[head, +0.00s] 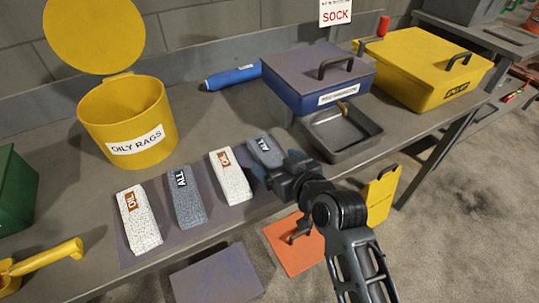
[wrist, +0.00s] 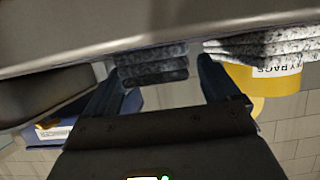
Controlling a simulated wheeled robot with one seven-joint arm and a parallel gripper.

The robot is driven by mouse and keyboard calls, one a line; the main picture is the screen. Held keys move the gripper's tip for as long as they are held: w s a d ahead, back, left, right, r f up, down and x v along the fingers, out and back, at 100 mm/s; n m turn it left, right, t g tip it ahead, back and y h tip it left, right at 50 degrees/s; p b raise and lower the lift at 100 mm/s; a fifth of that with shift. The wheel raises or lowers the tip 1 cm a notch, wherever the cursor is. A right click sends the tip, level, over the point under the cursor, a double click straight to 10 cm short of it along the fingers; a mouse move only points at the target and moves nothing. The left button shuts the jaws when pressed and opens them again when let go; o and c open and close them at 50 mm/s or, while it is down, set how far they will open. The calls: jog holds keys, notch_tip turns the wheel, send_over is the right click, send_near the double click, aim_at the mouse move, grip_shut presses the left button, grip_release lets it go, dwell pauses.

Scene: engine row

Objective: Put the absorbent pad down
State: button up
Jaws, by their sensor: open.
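Several absorbent pads lie in a row on a dark mat (head: 190,237) at the table's front. They alternate between white pads marked OIL (head: 138,216) (head: 231,178) and grey pads marked ALL. One grey pad (head: 186,198) lies between the two white ones. The other grey pad (head: 264,149) is at the right end, directly in front of my gripper (head: 276,166). In the wrist view my gripper (wrist: 163,85) is open, with its fingers apart and the layered grey pad (wrist: 152,64) between or just beyond the tips. I cannot tell whether they touch it.
A yellow OILY RAGS bin (head: 128,120) with raised lid stands behind the pads. A blue box (head: 318,78), a grey tray (head: 342,132) and a yellow case (head: 425,65) stand right. A blue roll (head: 232,77) lies at the back. An orange plate (head: 293,246) is below the front edge.

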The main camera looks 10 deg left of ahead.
jog(key=shift+x, duration=0.9)
jog(key=c, duration=1.1)
jog(key=shift+r, duration=0.1)
jog(key=shift+c, duration=0.2)
